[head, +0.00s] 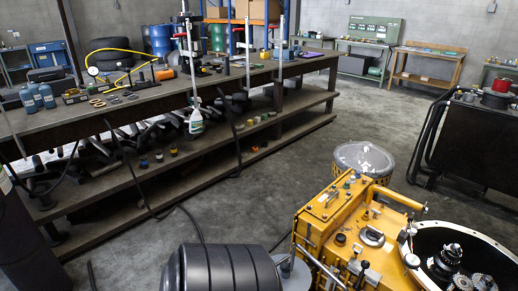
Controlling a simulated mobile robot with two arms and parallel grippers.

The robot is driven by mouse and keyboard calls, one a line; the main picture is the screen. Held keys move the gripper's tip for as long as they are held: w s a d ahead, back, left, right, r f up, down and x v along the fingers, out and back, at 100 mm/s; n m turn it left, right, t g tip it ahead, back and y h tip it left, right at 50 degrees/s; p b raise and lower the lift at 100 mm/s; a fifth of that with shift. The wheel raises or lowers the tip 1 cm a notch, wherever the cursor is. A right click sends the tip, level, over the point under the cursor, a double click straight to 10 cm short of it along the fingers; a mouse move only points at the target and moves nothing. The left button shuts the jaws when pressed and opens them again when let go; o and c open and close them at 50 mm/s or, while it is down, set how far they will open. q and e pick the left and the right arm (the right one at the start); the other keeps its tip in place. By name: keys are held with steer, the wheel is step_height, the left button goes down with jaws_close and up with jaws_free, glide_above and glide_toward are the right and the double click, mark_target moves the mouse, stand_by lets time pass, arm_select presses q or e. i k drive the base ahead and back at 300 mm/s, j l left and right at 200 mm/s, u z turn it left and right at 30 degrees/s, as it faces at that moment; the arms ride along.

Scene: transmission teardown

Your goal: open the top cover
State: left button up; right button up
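A yellow transmission housing (385,232) stands at the lower right in the head view. On its left part is a raised yellow box-like top section (332,205) with bolts and small fittings on it; I cannot tell which piece is the top cover. A dark round cap (372,237) and several levers and fittings sit on the housing's upper face. At the right, a round bell opening (465,258) shows dark gears inside. The housing's lower part is cut off by the frame. Neither of my grippers is in view.
A black ribbed cylinder (222,268) stands at the bottom left of the housing. A clear-lidded yellow drum (362,162) stands behind it. A long workbench (130,103) with bottles and tools runs along the left. A dark cart (478,140) is at the right. Open concrete floor (240,190) lies between.

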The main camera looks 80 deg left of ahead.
mark_target(331, 201)
steer(key=u, duration=1.85)
steer(key=i+j, duration=0.15)
steer(key=i, duration=0.2)
steer(key=i+j, duration=0.2)
steer(key=i, duration=0.15)
